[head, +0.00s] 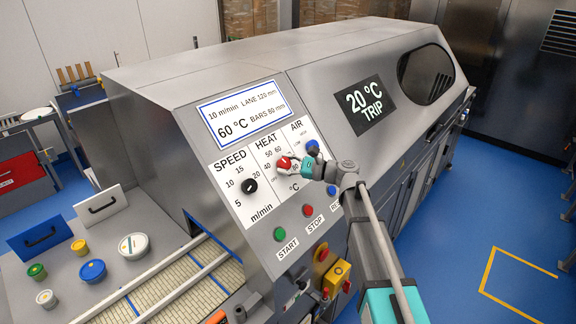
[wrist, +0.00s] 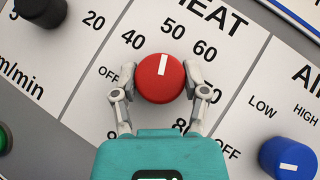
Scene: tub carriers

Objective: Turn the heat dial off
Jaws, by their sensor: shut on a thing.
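The red HEAT dial (head: 283,163) sits on the machine's sloped control panel. It also shows in the wrist view (wrist: 160,80), where its white mark points up, close to the 50 on the scale.
The black SPEED dial (head: 249,186) is left of HEAT and the blue AIR dial (wrist: 287,158) right. START (head: 280,234), STOP and RESET buttons lie below. The label reads 60 °C; the dark display (head: 364,103) reads 20 °C TRIP. Tubs stand on the left bench.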

